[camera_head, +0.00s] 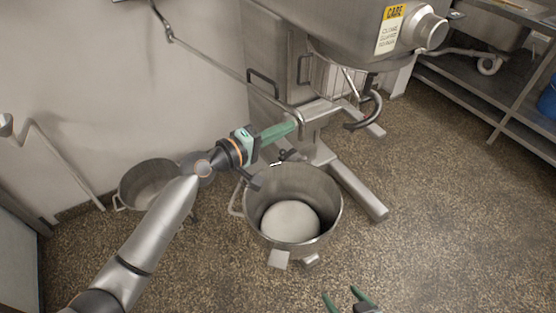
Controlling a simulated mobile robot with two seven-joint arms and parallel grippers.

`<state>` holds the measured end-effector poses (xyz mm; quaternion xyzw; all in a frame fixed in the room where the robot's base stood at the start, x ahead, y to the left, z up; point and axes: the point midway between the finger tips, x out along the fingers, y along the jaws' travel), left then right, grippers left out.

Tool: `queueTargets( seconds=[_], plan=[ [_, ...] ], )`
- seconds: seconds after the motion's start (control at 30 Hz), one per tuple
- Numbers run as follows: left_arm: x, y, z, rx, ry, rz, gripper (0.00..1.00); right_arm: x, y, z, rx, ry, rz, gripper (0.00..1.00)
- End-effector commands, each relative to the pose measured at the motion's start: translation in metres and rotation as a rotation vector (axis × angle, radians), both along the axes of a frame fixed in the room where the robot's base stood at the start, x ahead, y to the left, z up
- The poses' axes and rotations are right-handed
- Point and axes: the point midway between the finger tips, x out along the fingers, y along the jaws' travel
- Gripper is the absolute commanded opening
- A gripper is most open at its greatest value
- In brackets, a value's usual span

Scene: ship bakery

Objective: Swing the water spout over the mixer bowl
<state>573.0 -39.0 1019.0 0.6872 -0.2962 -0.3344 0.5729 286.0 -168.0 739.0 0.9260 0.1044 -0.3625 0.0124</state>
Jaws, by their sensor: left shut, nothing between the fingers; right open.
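The water spout (230,72) is a thin grey pipe. It runs from a wall fitting at the top left down to the right and ends in a short downturned tip. The mixer bowl (334,213) is a metal pot on the floor with white contents. In the picture the spout's tip shows just beyond the bowl's back rim. My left gripper (294,129) is shut and empty, its green fingertips at the spout's tip; I cannot tell if they touch. My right gripper (347,298) is open and empty at the bottom edge, in front of the bowl.
The mixer (347,38) stands behind the bowl, its hook (372,112) hanging at the right and a base leg (357,190) beside the bowl. Another metal pot (140,176) stands by the wall at the left. A metal shelf (480,95) is at the right. The floor at the right is clear.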

Motion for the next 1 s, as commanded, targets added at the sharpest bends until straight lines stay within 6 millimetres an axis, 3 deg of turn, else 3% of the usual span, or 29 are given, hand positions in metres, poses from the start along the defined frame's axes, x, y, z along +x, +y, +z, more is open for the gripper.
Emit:
queueTargets(
  seconds=[0.5,0.87,1.0],
  plan=[
    [-0.086,-0.004,0.011,-0.001,0.002,-0.001,0.00,0.000,0.000,0.019,0.000,0.001,0.000,0.82],
    [-0.100,-0.003,0.010,0.007,-0.002,0.005,0.00,0.000,0.000,0.020,0.000,0.000,0.000,0.82],
    [-0.105,0.013,-0.020,0.090,-0.032,0.055,0.00,0.000,0.000,0.020,0.000,0.000,0.000,0.82]
  ],
)
